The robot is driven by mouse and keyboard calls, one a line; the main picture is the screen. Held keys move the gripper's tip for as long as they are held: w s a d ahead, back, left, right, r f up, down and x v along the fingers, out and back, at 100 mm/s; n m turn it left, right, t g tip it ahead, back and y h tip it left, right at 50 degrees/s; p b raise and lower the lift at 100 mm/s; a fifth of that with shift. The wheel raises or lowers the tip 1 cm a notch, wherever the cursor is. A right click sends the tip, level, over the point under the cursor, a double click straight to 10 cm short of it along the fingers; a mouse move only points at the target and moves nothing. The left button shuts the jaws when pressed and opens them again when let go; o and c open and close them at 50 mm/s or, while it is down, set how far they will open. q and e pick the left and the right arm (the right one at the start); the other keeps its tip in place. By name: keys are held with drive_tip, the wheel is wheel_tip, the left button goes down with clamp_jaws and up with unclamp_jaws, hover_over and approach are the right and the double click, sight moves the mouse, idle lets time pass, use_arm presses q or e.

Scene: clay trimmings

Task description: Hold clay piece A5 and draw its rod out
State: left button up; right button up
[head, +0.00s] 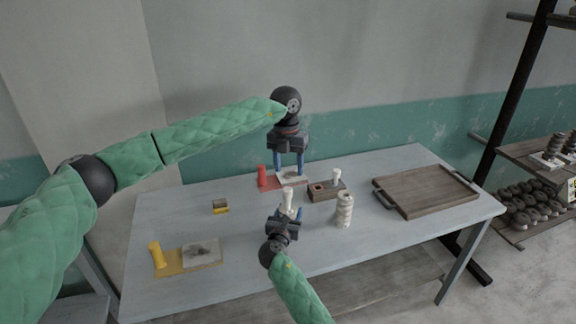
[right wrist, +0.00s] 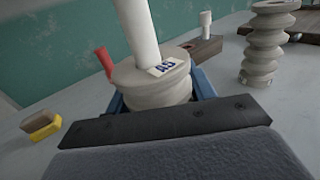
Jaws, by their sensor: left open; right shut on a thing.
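Clay piece A5 (right wrist: 155,80) is a pale round piece with a white label reading A5, in the right wrist view. Its white rod (right wrist: 135,30) stands up out of its top, slightly tilted in that view; the rod also shows in the head view (head: 288,197). My right gripper (head: 285,214) is shut on A5, with its blue fingers on either side of the clay. How far down the rod reaches is hidden.
A wooden block (head: 322,194) with a pale upright peg (head: 336,176) and a ribbed clay column (head: 345,210) stand to the right. A wooden tray (head: 425,192) lies farther right. A red cylinder (head: 262,176), a small brown-and-yellow block (head: 220,206) and a yellow cylinder (head: 157,255) are left.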

sight(288, 189)
use_arm(q)
drive_tip(key=m, duration=0.3)
drive_tip(key=shift+f, duration=0.2)
drive_tip(key=m, duration=0.2)
drive_tip(key=shift+m+t+y, duration=0.3)
drive_tip(key=shift+m, duration=0.1)
drive_tip(key=m, duration=0.2)
drive_tip(key=shift+w+a+m, duration=0.1)
drive_tip(key=shift+w+m, duration=0.1)
drive_tip(key=shift+m, duration=0.1)
drive_tip(key=m, duration=0.3)
drive_tip(key=shift+f, duration=5.95)
drive_tip(key=c, duration=1.1)
drive_tip(key=shift+r, duration=1.15)
